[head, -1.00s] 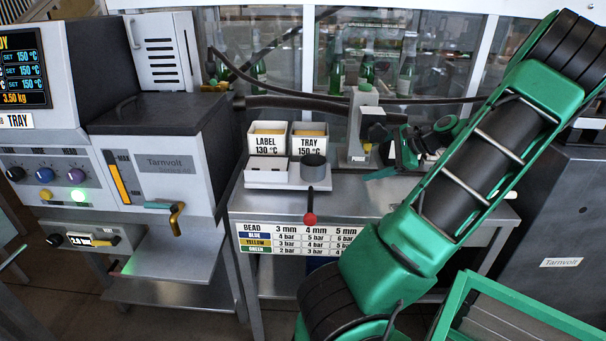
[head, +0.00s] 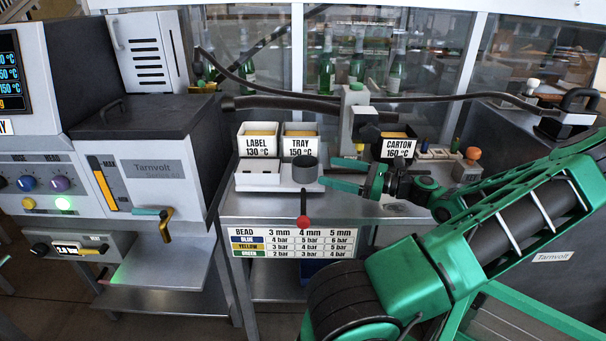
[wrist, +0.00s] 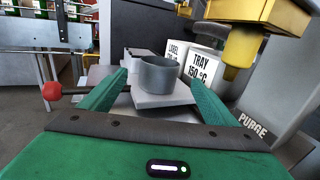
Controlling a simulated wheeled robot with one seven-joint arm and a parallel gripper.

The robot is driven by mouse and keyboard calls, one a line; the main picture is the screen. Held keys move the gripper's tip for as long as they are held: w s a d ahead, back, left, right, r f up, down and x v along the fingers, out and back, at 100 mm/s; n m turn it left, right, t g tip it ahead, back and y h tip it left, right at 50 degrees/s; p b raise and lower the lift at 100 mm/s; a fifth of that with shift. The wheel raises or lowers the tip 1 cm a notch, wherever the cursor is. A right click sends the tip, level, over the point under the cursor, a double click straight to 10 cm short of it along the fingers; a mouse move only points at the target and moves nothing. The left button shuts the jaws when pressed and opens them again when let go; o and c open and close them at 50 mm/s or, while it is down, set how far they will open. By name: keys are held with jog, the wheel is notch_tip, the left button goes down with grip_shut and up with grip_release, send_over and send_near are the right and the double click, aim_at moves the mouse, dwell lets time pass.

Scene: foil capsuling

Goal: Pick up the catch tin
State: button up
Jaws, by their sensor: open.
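The catch tin, a small dark grey round cup (head: 305,169), stands upright on a light grey plate on the steel table. In the wrist view the tin (wrist: 160,75) is centred between my fingertips, its open top facing up. My gripper (head: 337,174) is open and empty, to the right of the tin in the head view, its green fingers pointing at it. In the wrist view both fingers (wrist: 160,84) show, one on each side of the tin, with gaps between. The tin seems just at or beyond the fingertips; I cannot tell exactly.
Bins marked LABEL (head: 258,139) and TRAY (head: 300,141) stand behind the tin. A yellow nozzle (wrist: 240,50) hangs close by on the right in the wrist view. A red-knobbed lever (head: 303,221) projects at the table's front. A CARTON bin (head: 397,148) stands behind my gripper.

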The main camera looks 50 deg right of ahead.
aim_at(294, 161)
jog(key=x, duration=0.9)
jog(key=shift+r, duration=0.2)
jog(key=shift+c, duration=0.3)
jog(key=c, duration=1.1)
jog(key=shift+r, duration=0.1)
